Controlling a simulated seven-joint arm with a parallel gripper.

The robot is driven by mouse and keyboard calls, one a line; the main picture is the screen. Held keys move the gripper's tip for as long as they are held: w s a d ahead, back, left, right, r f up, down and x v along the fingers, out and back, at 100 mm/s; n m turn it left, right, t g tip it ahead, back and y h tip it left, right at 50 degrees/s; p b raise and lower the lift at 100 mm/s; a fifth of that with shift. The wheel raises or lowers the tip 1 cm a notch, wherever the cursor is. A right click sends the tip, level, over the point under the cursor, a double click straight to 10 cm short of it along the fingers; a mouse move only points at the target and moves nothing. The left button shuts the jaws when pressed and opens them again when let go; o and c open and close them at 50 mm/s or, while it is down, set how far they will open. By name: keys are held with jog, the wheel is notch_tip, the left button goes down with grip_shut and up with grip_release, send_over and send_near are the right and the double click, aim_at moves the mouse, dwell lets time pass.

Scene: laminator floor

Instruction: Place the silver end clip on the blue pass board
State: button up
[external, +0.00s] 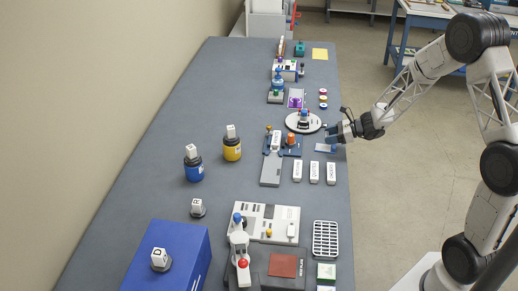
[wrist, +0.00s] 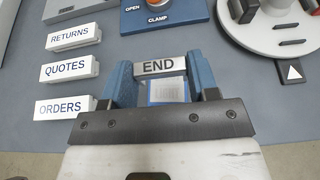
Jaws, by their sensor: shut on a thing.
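My gripper (wrist: 163,72) is shut on the silver end clip (wrist: 158,66), marked END, with one blue finger at each side of it. In the external view my gripper (external: 332,133) is low over the right edge of the table, and the clip cannot be made out there. The blue pass board (external: 325,148) lies flat just below my gripper. In the wrist view the board (wrist: 185,92), with a pale printed label, shows between the fingers behind the clip, partly hidden by the gripper. I cannot tell whether the clip touches the board.
White blocks marked RETURNS (wrist: 75,35), QUOTES (wrist: 70,67) and ORDERS (wrist: 66,106) lie left of the gripper. A blue clamp base (wrist: 185,13) and a round white stand (wrist: 268,38) are close by. Grey table (external: 250,85) is bare along the left side.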

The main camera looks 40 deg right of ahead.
aim_at(329, 148)
jog(key=shift+f, duration=0.1)
jog(key=shift+f, duration=1.65)
jog(key=shift+f, duration=0.15)
jog(key=o, duration=0.9)
jog(key=shift+r, duration=0.2)
jog(key=v, duration=1.2)
